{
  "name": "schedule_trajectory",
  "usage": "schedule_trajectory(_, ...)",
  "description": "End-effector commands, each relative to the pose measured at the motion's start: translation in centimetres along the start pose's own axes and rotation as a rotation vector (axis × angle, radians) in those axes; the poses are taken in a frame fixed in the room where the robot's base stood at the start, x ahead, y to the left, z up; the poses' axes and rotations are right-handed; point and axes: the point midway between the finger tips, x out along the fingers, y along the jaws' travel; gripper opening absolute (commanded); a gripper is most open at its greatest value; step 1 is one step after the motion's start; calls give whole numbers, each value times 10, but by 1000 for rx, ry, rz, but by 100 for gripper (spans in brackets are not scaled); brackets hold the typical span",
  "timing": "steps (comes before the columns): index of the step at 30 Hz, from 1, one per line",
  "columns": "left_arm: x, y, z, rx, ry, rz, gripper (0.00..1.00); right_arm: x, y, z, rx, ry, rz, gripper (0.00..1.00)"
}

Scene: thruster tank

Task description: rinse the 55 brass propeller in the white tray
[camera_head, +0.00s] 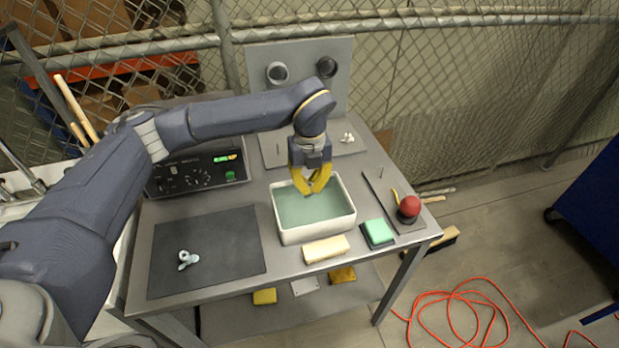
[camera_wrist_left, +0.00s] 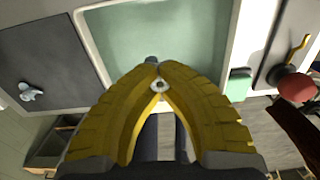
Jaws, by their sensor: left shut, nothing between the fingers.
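The white tray (camera_head: 281,227) stands on the grey table with pale green liquid in it. It also shows in the left wrist view (camera_wrist_left: 92,40). My left gripper (camera_head: 314,191), with yellow fingers, points down over the tray, its tips close to the liquid. In the wrist view its fingertips (camera_wrist_left: 158,76) come together. A small pale ring and a dark bit show at the tips; I cannot tell what they are. A whitish-grey propeller (camera_head: 187,260) lies on the dark mat, also in the wrist view (camera_wrist_left: 30,91). No brass-coloured propeller is clearly visible. My right gripper is out of view.
The dark mat (camera_head: 215,235) lies left of the tray. A control box (camera_head: 200,172) stands behind it. A cream block (camera_head: 326,250) and green sponge (camera_head: 378,232) sit in front. A red ball (camera_head: 409,206) is at right. A small whitish piece (camera_head: 347,138) is at the back.

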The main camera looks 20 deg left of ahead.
Motion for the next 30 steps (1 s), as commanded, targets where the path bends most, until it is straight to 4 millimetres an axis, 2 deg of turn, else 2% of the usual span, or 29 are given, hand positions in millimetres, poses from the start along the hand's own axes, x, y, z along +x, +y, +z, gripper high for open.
schedule_trajectory(18, 52, 0, 0, 0, 2, 1, 0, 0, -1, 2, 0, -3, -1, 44)
schedule_trajectory(30, 74, 0, 0, -1, 0, 0, 0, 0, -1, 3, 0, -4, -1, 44)
